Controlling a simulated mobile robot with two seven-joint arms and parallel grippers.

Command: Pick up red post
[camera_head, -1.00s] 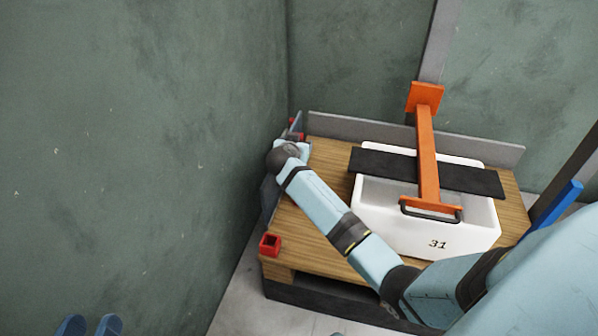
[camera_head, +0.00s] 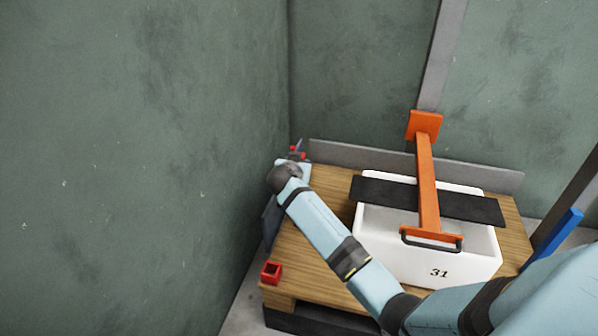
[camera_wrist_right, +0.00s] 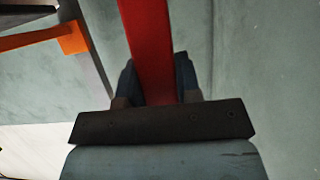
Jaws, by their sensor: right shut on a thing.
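The red post (camera_wrist_right: 150,50) stands out large in the right wrist view. It runs from the top edge down between the fingers of my right gripper (camera_wrist_right: 157,88), which is shut on it. In the head view, my right arm reaches across to the back left corner of the wooden pallet (camera_head: 310,262). Small red parts (camera_head: 298,154) show there just past my wrist, and most of the post is hidden behind my arm. My left gripper is not in view.
A red square socket (camera_head: 271,272) sits at the pallet's front left corner. A white tub marked 31 (camera_head: 440,272) with a black bar (camera_head: 470,205) and orange press arm (camera_head: 428,185) stands right of my arm. Green walls (camera_head: 150,150) close in left and behind.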

